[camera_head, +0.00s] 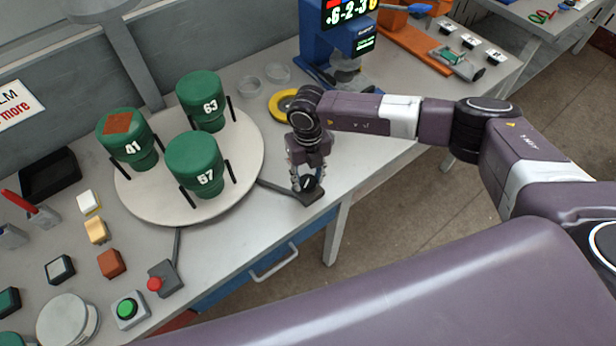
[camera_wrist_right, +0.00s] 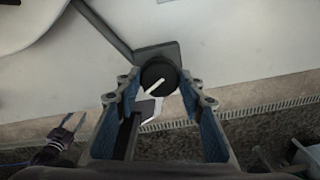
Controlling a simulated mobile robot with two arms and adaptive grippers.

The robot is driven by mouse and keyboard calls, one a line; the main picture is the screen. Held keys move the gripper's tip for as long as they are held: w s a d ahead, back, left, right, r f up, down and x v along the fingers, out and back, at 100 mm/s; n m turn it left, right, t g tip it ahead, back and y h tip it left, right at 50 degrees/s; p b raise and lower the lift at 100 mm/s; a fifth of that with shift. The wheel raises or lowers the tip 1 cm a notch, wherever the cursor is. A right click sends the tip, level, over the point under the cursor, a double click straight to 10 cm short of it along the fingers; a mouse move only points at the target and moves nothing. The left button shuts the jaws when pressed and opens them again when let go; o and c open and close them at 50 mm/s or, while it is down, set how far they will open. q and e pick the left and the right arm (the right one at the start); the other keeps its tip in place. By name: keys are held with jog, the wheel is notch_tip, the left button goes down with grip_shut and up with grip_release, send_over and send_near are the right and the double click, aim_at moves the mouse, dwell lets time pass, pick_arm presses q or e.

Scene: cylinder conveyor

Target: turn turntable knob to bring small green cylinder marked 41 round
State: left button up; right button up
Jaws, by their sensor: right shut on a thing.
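The round white turntable (camera_head: 245,170) carries three large green cylinders. The cylinder marked 63 (camera_head: 203,98) is at the back, the cylinder that reads 57 or 67 (camera_head: 195,168) at the front, and the left cylinder (camera_head: 142,150) reads like 81, with a brown patch on top. No small cylinder marked 41 is clear to me. My right gripper (camera_head: 308,180) points down and is shut on the black knob (camera_wrist_right: 158,77), whose white pointer line slants down-left in the wrist view. What looks like my left gripper (camera_wrist_right: 62,135) is small and dark at the lower left there.
A yellow ring (camera_head: 284,105) and clear dishes (camera_head: 277,72) lie behind my right gripper, near a blue machine (camera_head: 323,50). A red button box (camera_head: 164,279) and a green button box (camera_head: 130,309) stand at the front left. The table's front edge is close to the knob.

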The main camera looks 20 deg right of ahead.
jog(key=n+b, duration=0.1)
jog(key=b, duration=0.1)
jog(key=n+b, duration=0.4)
jog(key=b, duration=0.1)
jog(key=shift+f, duration=0.3)
jog(key=shift+r+n+b, duration=0.2)
jog(key=shift+n+b, duration=0.45)
jog(key=shift+n, duration=0.05)
jog(key=n+b, duration=0.2)
jog(key=b, duration=0.1)
jog(key=shift+n+b, duration=1.5)
jog(key=shift+b, duration=0.3)
jog(key=shift+s+n+b, duration=0.1)
jog(key=shift+n+b, duration=0.2)
jog(key=shift+b, duration=0.1)
